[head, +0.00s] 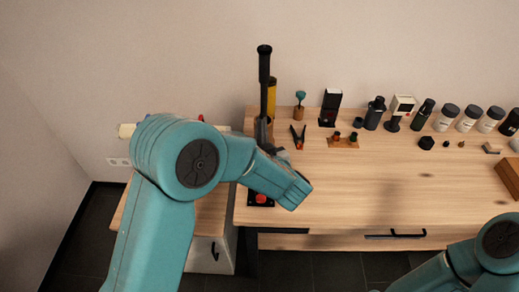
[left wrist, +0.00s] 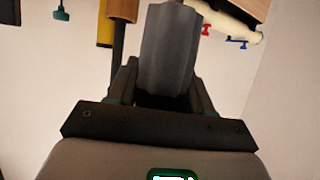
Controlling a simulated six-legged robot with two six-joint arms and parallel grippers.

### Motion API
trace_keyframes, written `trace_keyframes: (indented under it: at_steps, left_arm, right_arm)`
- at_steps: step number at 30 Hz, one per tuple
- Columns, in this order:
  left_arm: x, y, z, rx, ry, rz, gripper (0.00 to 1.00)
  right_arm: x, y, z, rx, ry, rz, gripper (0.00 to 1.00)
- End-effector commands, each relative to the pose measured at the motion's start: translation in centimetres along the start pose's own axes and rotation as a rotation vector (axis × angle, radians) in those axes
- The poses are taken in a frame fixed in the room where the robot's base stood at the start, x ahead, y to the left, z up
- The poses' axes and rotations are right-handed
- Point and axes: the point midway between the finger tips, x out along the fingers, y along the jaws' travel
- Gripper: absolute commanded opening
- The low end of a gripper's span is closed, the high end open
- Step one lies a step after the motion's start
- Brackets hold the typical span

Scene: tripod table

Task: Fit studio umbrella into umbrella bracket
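My left gripper (head: 270,148) is shut on a grey faceted part, which looks like the studio umbrella (left wrist: 166,55) and fills the space between the fingers in the left wrist view. In the head view the umbrella (head: 264,95) is a tall, slim, dark upright form with a thick black top, rising above the gripper. A black piece with a red knob, apparently the umbrella bracket (head: 261,199), sits at the table's front left edge, below the gripper. My right gripper is out of view.
A yellow cylinder (head: 272,90) stands close behind the umbrella. Red-tipped pliers (head: 298,136), a black box (head: 330,107) and several bottles and jars (head: 447,116) line the back of the wooden table (head: 380,195). A wooden block (head: 509,178) lies at the right. The middle is clear.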

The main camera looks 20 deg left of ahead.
Motion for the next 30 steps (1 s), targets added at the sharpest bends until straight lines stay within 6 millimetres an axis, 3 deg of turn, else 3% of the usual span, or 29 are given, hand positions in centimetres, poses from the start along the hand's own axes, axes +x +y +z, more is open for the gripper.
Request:
trace_keyframes:
  at_steps: [1,2,14,30]
  left_arm:
    - [0.0,0.0,-0.1,0.0,0.001,0.0,0.68]
    - [0.0,0.0,-0.1,0.0,0.001,0.0,0.75]
    - [-1.0,0.1,0.0,0.0,0.0,0.002,0.75]
    - [-13.8,0.1,0.0,0.001,0.001,0.005,0.75]
  right_arm:
    - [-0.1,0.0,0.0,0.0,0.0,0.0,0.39]
    - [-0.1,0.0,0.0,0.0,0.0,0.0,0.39]
    - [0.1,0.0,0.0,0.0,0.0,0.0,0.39]
    - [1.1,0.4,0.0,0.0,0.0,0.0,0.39]
